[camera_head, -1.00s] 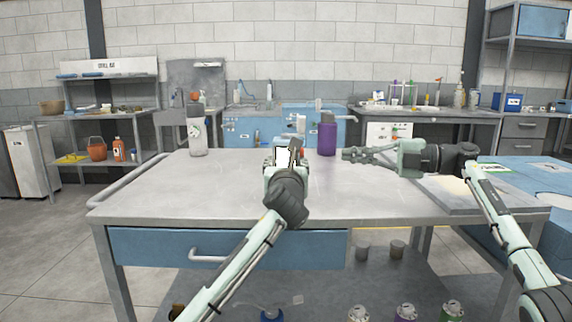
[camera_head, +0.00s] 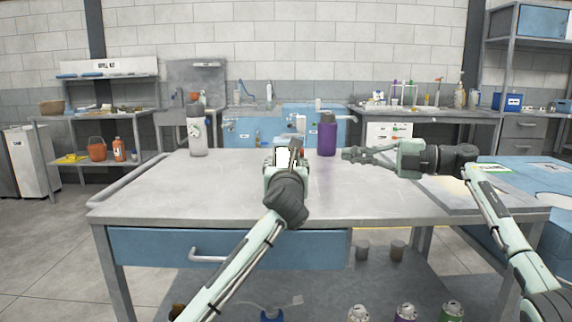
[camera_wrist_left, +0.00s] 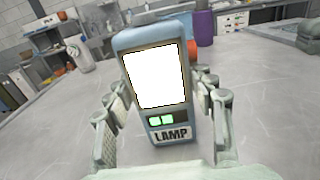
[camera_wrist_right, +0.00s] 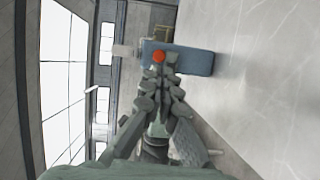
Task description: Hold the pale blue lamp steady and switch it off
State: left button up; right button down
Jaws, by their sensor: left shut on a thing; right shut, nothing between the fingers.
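The pale blue lamp (camera_wrist_left: 158,85) stands on the workbench in the left wrist view, its white panel bright, with small green lights above the word LAMP. My left gripper (camera_wrist_left: 160,118) is shut around its sides; in the head view the gripper (camera_head: 284,165) hides most of it. A red button (camera_wrist_right: 158,56) shows on the lamp's side in the right wrist view; its red edge also shows in the left wrist view (camera_wrist_left: 193,49). My right gripper (camera_head: 352,155) is shut and empty, right of the lamp. In its wrist view the fingertips (camera_wrist_right: 160,75) point at the button; contact cannot be told.
The grey workbench top (camera_head: 230,190) is mostly clear. A purple bottle (camera_head: 327,135) stands behind and right of the lamp, near the bench's back edge. A white-grey bottle (camera_head: 197,135) stands at the back left. A flat board (camera_head: 480,195) lies under my right arm.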

aim_at(301, 152)
jog(key=w+a+n+t+h, duration=0.2)
jog(key=a+n+t, duration=0.4)
jog(key=a+t, duration=0.1)
jog(key=shift+a+n+h, duration=0.3)
jog(key=shift+a, duration=0.3)
jog(key=shift+a, duration=0.1)
dwell(1.5)
